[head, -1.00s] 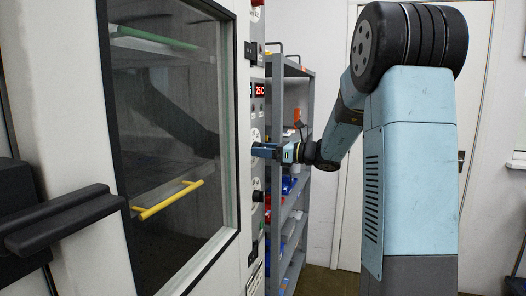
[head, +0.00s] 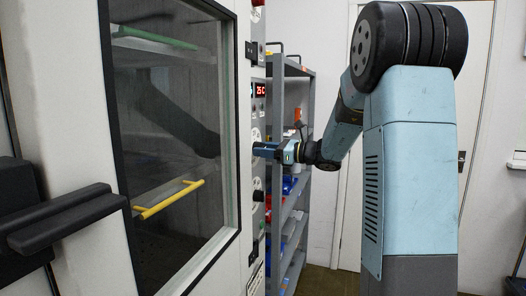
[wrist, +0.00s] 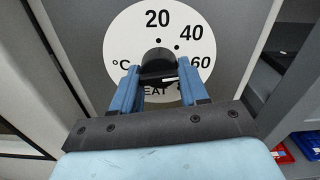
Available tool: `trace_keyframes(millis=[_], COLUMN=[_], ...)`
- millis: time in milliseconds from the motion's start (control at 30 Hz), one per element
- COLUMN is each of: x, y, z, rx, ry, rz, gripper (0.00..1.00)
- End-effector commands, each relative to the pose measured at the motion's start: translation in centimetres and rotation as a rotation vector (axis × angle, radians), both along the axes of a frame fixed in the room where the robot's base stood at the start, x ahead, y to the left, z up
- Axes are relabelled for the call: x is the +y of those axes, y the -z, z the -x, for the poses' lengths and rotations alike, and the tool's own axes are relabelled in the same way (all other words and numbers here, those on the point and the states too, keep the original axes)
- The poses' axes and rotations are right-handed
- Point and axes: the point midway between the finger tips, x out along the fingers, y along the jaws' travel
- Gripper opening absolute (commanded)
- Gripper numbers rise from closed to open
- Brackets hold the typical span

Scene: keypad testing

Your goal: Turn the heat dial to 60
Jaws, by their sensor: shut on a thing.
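The heat dial's white round scale (wrist: 190,38) faces me in the wrist view. It shows 20, 40 and 60, with °C at the left; the lettering below is partly covered. The black dial knob (wrist: 158,62) sits at its centre, between the blue fingers of my gripper (wrist: 158,82). The fingers are shut on the knob from both sides. The knob's pointer cannot be made out clearly. In the head view my gripper (head: 264,151) reaches the panel from the right, and the knob is hidden there.
A grey shelf rack (head: 308,110) with bins stands close behind my wrist.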

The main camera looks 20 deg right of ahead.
Motion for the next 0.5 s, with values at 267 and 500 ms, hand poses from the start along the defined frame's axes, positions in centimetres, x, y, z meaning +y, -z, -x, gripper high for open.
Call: trace_keyframes(millis=[267, 500], x=[-0.26, -0.20], y=[-0.06, -0.04], z=[-0.11, -0.07], rx=[-0.007, -0.007], ry=[0.007, 0.005], rz=[0.004, 0.004], gripper=[0.13, 0.64])
